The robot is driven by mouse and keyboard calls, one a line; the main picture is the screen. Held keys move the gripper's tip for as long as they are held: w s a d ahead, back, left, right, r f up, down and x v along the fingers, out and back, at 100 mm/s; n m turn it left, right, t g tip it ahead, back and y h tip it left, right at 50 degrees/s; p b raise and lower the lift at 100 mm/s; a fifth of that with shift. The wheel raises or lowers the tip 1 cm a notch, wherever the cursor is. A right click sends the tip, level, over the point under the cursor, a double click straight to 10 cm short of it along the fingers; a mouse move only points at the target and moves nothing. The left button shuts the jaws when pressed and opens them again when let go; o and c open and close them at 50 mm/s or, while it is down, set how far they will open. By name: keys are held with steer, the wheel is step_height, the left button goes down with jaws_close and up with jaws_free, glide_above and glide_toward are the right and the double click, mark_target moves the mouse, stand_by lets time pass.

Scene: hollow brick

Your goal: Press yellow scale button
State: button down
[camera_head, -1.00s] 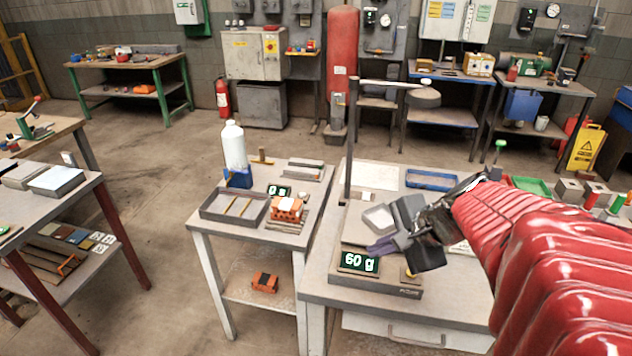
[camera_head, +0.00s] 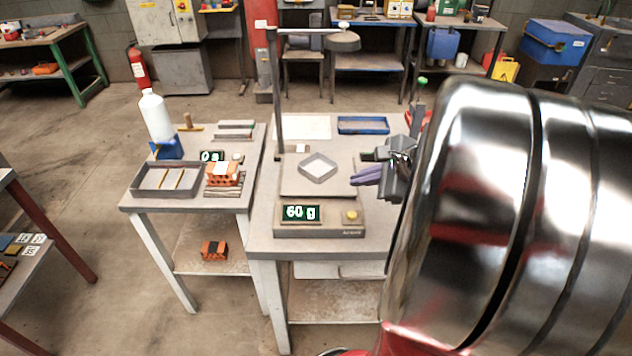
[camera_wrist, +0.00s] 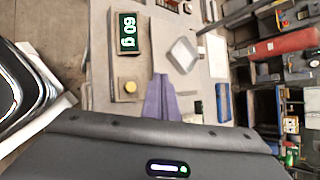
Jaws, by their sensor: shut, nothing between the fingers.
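The scale (camera_head: 318,232) stands on the right-hand table, and its green display reads 60 g. The yellow button (camera_head: 351,216) is on the scale's front face, right of the display; it also shows in the wrist view (camera_wrist: 130,87). A white square dish (camera_head: 318,167) sits on the scale's plate. My gripper (camera_head: 354,177) has purple fingers, shut and empty, above the right part of the scale plate. In the wrist view the fingertips (camera_wrist: 160,78) lie to the right of the button, apart from it.
A lamp post (camera_head: 277,95) rises behind the scale's left side. A blue tray (camera_head: 363,125) lies at the table's back. The left table holds a white bottle (camera_head: 156,118), a grey tray (camera_head: 138,187), a hollow orange brick (camera_head: 222,176) and a second display (camera_head: 211,156).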

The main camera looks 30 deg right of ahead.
steer(key=shift+f, duration=4.25)
steer(key=shift+f, duration=0.7)
steer(key=shift+r, duration=0.8)
steer(key=shift+r, duration=2.55)
steer(key=shift+w, duration=0.1)
